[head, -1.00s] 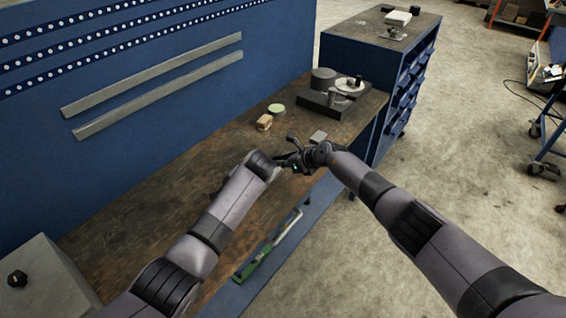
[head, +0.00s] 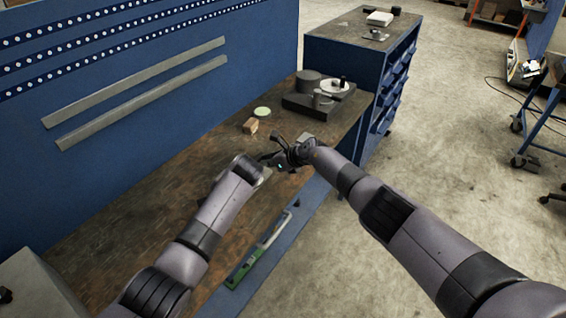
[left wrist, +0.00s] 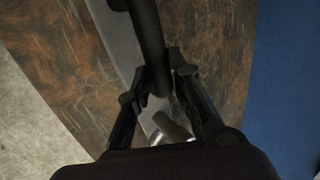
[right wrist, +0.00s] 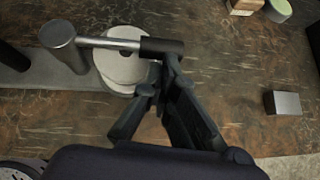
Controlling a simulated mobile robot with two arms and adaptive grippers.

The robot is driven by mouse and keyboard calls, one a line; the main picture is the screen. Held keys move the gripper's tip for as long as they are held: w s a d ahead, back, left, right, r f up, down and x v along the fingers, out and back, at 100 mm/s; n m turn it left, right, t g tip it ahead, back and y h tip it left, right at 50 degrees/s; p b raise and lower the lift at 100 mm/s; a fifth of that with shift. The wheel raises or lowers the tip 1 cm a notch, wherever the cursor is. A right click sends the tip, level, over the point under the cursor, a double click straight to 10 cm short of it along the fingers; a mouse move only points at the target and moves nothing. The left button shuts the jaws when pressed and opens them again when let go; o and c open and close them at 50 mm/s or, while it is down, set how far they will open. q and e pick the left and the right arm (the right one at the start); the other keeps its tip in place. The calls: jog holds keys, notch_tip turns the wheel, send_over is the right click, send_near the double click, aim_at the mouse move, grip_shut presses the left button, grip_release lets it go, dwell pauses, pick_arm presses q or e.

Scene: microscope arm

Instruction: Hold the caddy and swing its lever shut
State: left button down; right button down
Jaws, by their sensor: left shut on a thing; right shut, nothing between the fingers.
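The caddy has a grey base plate (right wrist: 62,82), an upright grey post (right wrist: 66,50) and pale round discs (right wrist: 120,68) on the plate. Its lever (right wrist: 118,43) runs right from the post top, a silver rod ending in a dark grip (right wrist: 162,46). My right gripper (right wrist: 163,76) is shut and empty, its fingertips at the dark grip's near side; I cannot tell whether they touch. My left gripper (left wrist: 158,82) is shut on a dark round bar (left wrist: 150,45) of the caddy. In the head view my arms mostly hide the caddy.
A wooden block (head: 250,126), a green-topped disc (head: 262,112) and a small grey block (right wrist: 285,102) lie on the bench (head: 120,212). A dark apparatus (head: 318,100) stands at its far end. A blue drawer cabinet (head: 345,60) is beyond. A blue panel (head: 110,120) backs the bench.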

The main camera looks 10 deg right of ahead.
jog(key=d+f+v, duration=0.1)
jog(key=v, duration=1.2)
jog(key=shift+d, duration=0.45)
jog(key=shift+f, duration=0.1)
pick_arm(q)
jog(key=c, duration=1.4)
grip_release()
jog(key=shift+o, duration=0.2)
